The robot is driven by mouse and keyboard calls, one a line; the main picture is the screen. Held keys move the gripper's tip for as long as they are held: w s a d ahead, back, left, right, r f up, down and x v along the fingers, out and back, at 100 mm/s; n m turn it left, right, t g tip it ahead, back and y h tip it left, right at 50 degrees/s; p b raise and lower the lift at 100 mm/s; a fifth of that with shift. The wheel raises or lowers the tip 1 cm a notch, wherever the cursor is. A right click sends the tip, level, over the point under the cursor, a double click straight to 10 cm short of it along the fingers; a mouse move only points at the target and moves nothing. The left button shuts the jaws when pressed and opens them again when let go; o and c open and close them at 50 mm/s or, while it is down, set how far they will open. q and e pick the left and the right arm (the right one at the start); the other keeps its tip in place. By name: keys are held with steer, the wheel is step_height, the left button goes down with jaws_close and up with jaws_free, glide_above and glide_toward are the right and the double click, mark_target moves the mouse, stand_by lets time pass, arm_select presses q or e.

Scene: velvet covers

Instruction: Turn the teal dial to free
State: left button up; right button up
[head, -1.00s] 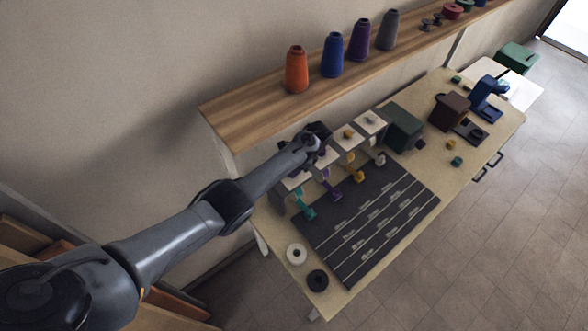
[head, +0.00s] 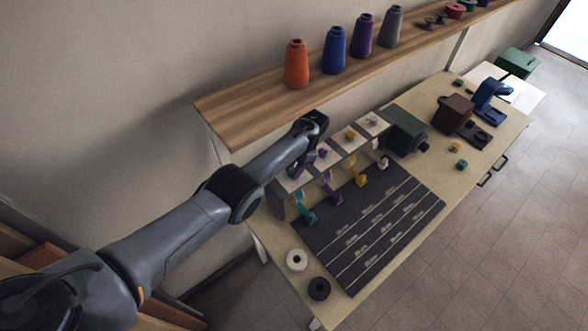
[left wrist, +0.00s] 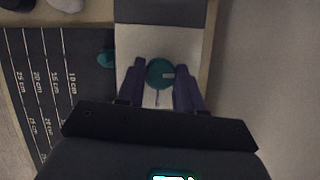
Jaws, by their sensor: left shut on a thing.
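The teal dial (left wrist: 160,73) is round with a short pale mark that points right in the left wrist view. It sits on a white plate (left wrist: 187,45) with a thin dark line below it. My left gripper (left wrist: 160,80) has one dark finger on each side of the dial and is shut on it. In the head view my left gripper (head: 294,170) reaches down to the nearest white plate and mostly hides the dial there. My right gripper is in neither view.
Purple (head: 323,153) and yellow (head: 350,135) dials sit on neighbouring plates. A teal hook-like part (head: 306,214) stands in front, by the dark ruled mat (head: 365,228). The wooden shelf (head: 260,98) with thread cones is close behind my wrist.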

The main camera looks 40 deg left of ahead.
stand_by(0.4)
arm_select(q)
steer(key=o, duration=1)
steer(key=shift+o, duration=0.2)
